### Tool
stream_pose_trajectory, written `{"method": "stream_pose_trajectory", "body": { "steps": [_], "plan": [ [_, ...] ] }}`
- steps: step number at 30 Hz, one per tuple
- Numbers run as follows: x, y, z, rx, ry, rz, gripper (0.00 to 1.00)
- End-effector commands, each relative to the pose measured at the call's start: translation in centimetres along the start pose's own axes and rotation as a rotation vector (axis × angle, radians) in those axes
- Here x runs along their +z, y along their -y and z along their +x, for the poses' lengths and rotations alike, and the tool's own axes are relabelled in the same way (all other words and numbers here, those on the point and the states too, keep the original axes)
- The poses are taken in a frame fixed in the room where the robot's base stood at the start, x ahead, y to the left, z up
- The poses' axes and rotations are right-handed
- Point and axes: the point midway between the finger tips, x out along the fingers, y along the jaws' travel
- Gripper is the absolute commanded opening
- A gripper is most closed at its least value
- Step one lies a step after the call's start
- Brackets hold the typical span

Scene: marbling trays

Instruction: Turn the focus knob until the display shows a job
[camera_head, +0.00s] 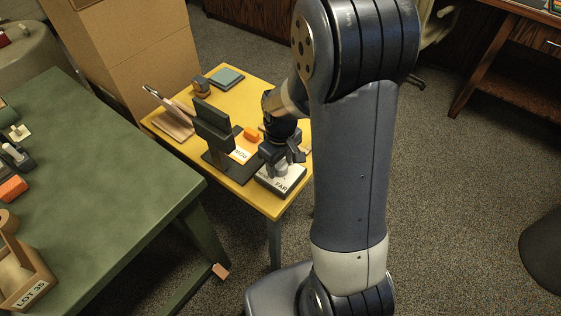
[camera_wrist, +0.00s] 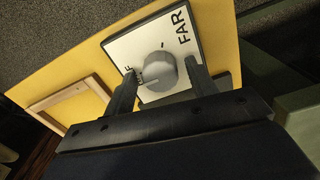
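The focus knob (camera_wrist: 157,72) is a grey round dial with a dark pointer line, on a white plate lettered "FAR" (camera_wrist: 122,46). Other lettering beside the knob is partly hidden. In the head view the plate (camera_head: 284,183) sits at the yellow table's near corner. My gripper (camera_wrist: 161,66) is open, with one finger on each side of the knob; I cannot tell whether they touch it. It also shows above the plate in the head view (camera_head: 283,158). A dark upright panel on a stand, probably the display (camera_head: 213,128), stands left of the knob; no job is readable on it.
The yellow table (camera_head: 168,137) also holds an orange block (camera_head: 251,134), a lettered card (camera_head: 241,154), a leaning board (camera_head: 170,118) and a teal pad (camera_head: 226,77). A wooden frame (camera_wrist: 45,101) lies near the knob. A green table (camera_head: 90,190) stands left.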

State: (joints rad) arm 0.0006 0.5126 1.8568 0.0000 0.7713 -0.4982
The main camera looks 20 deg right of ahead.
Motion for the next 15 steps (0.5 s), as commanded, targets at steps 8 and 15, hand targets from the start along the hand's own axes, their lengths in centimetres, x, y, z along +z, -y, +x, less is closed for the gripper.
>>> {"method": "stream_pose_trajectory", "body": {
  "steps": [8, 15],
  "plan": [
    [0.0, 0.0, -0.1, 0.0, 0.0, 0.0, 0.57],
    [-0.1, 0.0, -3.0, 0.002, -0.004, 0.0, 0.57]
  ]
}}
